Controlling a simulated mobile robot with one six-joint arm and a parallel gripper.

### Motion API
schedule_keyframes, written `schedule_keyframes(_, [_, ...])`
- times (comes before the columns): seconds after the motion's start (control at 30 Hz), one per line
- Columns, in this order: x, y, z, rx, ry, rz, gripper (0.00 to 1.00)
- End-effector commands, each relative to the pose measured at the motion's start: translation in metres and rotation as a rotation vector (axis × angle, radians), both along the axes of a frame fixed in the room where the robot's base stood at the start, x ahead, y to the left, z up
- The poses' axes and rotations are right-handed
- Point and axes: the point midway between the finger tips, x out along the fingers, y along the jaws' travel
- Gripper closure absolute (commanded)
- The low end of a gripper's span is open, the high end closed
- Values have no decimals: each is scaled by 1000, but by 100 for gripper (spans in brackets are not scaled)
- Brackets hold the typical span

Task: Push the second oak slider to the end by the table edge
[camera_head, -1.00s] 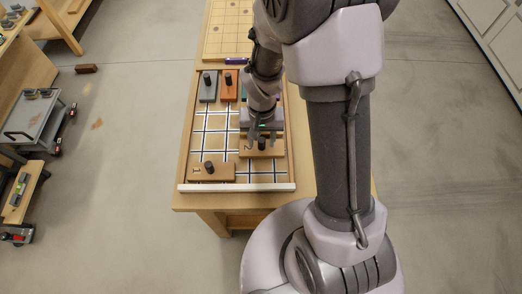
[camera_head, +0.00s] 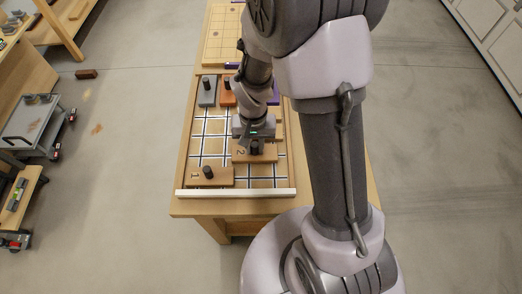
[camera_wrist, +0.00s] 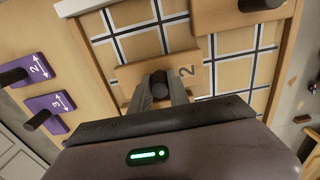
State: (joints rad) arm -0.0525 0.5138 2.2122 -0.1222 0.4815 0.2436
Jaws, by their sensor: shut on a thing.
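The second oak slider (camera_head: 240,156), a tan block marked 2 with a black knob, lies on the gridded board (camera_head: 282,166) on the table. It also shows in the wrist view (camera_wrist: 196,76). My gripper (camera_wrist: 158,92) is shut on its knob, with a finger on either side. In the head view my gripper (camera_head: 255,147) partly covers the knob. Oak slider 1 (camera_head: 192,179) lies in front and to the left, near the board's front edge. A similar oak block (camera_wrist: 225,18) shows at the wrist view's upper right.
A white strip (camera_head: 240,194) runs along the front edge. Grey (camera_head: 207,96) and orange (camera_head: 227,99) sliders stand at the back left. Two purple sliders (camera_wrist: 38,68) lie at the wrist view's left. Grid cells in front of slider 2, right of slider 1, are bare. My arm hides the right side.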

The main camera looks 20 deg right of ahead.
Motion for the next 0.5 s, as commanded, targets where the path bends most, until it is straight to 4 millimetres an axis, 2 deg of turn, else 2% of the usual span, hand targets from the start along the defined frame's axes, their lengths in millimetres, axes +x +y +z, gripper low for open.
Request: schedule_keyframes(0.5, [16, 49, -1, 0, 0, 0, 100])
